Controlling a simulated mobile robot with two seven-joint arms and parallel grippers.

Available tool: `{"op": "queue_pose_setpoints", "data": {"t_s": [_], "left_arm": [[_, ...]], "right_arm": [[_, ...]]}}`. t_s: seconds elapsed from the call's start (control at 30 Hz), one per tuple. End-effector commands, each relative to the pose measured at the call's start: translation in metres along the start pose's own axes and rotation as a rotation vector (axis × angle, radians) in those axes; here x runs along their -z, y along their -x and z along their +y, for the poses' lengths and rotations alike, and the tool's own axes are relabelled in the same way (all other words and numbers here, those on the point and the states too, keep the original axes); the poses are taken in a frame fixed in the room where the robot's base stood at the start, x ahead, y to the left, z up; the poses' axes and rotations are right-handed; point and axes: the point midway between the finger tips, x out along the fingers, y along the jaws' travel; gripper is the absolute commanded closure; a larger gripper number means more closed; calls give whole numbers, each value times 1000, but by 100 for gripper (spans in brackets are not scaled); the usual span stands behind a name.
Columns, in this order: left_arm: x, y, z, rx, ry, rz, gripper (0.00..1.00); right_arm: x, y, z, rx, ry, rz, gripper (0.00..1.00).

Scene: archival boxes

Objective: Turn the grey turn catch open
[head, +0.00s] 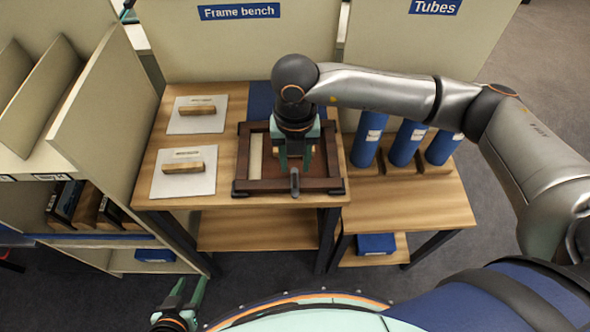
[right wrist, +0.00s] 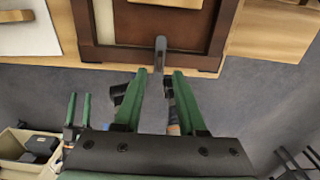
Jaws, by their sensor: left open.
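The grey turn catch (head: 295,182) sits on the front rail of a dark brown wooden frame (head: 262,187) on the bench. Its lever points toward the bench's front edge. In the right wrist view the catch (right wrist: 160,50) appears between the fingertip lines, just beyond them. My right gripper (head: 295,160) is over the frame; its green fingers (right wrist: 160,75) are apart with nothing held. Whether they touch the catch I cannot tell. My left gripper (head: 187,290) is open and empty, low in front of the bench, away from the frame.
Two pale boards with wooden blocks (head: 197,110) (head: 183,167) lie left of the frame. Blue tubes (head: 407,142) stand on the lower bench at right. A shelf unit (head: 105,105) with slanted panels stands at left. My right arm spans above the tubes. The floor before the bench is open.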

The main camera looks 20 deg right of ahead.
Motion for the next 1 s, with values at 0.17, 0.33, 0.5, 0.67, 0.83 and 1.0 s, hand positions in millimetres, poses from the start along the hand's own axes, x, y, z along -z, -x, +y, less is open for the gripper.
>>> {"op": "queue_pose_setpoints", "data": {"t_s": [0.17,0.33,0.5,0.67,0.83,1.0], "left_arm": [[2,2,0,0,0,0,50],[2,2,0,0,0,0,50],[2,2,0,0,-1,0,50],[2,2,0,0,-1,-1,50],[2,2,0,0,-1,0,50],[2,2,0,0,-1,-1,50]], "right_arm": [[1,-29,0,0,1,3,60],[0,-43,1,-2,1,2,60],[0,-46,1,-3,2,1,60],[0,-46,1,-2,2,1,61],[0,-45,1,-2,2,1,80],[0,-45,1,-2,2,1,99]]}}
